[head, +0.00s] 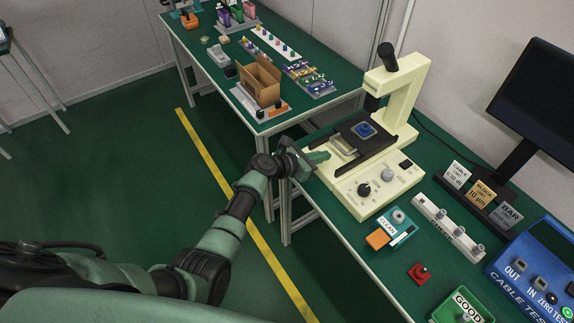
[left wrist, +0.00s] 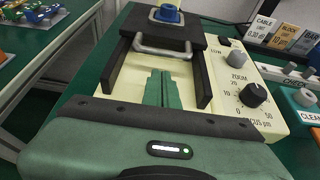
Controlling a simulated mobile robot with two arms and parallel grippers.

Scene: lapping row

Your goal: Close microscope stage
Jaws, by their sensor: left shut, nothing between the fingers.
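The cream microscope (head: 402,98) stands on the green bench. Its black stage plate (head: 367,131) carries a blue part (head: 366,129) and has a metal loop handle (head: 343,145) at its front. Dark rails extend forward from the stage, and it also shows in the left wrist view (left wrist: 180,32). My left gripper (head: 322,156) is shut and empty. In the left wrist view its green fingers (left wrist: 163,80) lie between the two rails, pointing at the handle (left wrist: 163,52); whether they touch it I cannot tell. My right gripper is not in view.
A knob panel (head: 375,187) sits at the microscope's front. Nearby on the bench are a CLEAN box (head: 390,230), a CHECK strip (head: 447,227), a blue cable tester (head: 535,275) and a green GOOD tray (head: 462,306). A cardboard box (head: 260,82) stands on the far bench.

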